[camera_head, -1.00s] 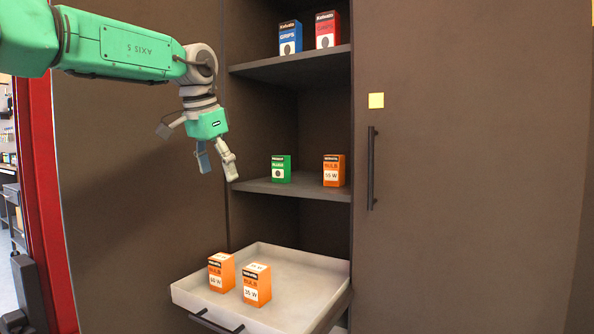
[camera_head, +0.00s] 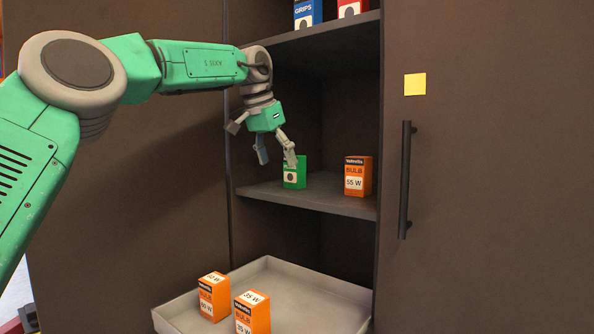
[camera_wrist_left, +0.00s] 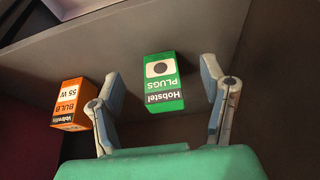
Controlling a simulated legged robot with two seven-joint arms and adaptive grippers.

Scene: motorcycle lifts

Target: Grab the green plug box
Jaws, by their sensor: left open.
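The green plug box (camera_head: 295,173) stands upright on the middle shelf (camera_head: 330,200), left of an orange bulb box. In the head view a finger of my left gripper (camera_head: 276,157) covers part of it. In the left wrist view the green plug box (camera_wrist_left: 163,82) shows its "PLUGS" label and lies between the two spread fingers of my left gripper (camera_wrist_left: 163,112), beyond the tips or nearly level with them. The gripper is open and empty. My right gripper is not in view.
An orange 55 W bulb box (camera_head: 357,176) stands on the same shelf; in the wrist view that bulb box (camera_wrist_left: 69,104) is close beside one finger. Blue (camera_head: 307,13) and red boxes are above. A drawer (camera_head: 300,290) below holds two orange boxes. A door handle (camera_head: 405,180) is at right.

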